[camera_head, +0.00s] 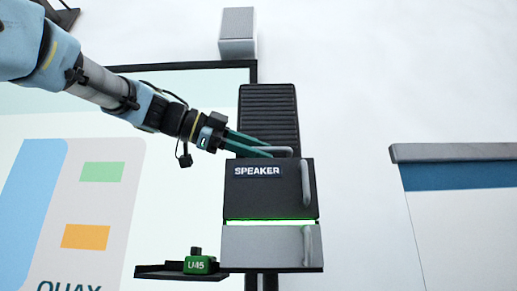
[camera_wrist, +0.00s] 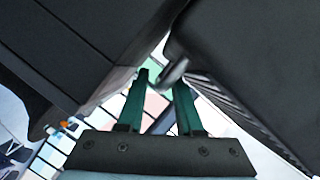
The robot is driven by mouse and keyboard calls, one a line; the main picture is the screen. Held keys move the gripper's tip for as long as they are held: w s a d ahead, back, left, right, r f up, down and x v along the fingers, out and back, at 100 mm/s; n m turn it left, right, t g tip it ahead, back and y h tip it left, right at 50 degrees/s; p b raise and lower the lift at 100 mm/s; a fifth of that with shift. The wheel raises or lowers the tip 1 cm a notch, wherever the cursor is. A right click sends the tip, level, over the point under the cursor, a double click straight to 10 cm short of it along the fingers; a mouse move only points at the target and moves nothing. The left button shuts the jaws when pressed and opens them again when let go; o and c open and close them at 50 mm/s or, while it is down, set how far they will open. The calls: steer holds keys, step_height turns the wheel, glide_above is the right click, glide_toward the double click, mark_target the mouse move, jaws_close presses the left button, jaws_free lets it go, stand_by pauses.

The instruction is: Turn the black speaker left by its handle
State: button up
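The black speaker (camera_head: 270,188) is a dark box with a "SPEAKER" label, and a grey handle (camera_head: 305,185) stands upright on its right front edge. A second grey bar handle (camera_head: 283,150) lies along its top edge. My gripper (camera_head: 268,146) has its green fingers at this top handle, coming in from the left. In the wrist view my gripper (camera_wrist: 162,85) has its fingers apart, with a grey handle end (camera_wrist: 174,72) between the tips, close to the right one. I cannot tell whether they touch. Dark box surfaces fill both sides of that view.
A ribbed black panel (camera_head: 268,115) rises behind the speaker. A grey unit (camera_head: 262,247) with its own handle sits below a green-lit line. A green block marked U45 (camera_head: 200,265) rests on a black shelf (camera_head: 165,271). A large sign board (camera_head: 100,130) stands left.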

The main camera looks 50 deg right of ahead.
jaws_close()
steer(key=shift+f, duration=0.2)
stand_by(0.9)
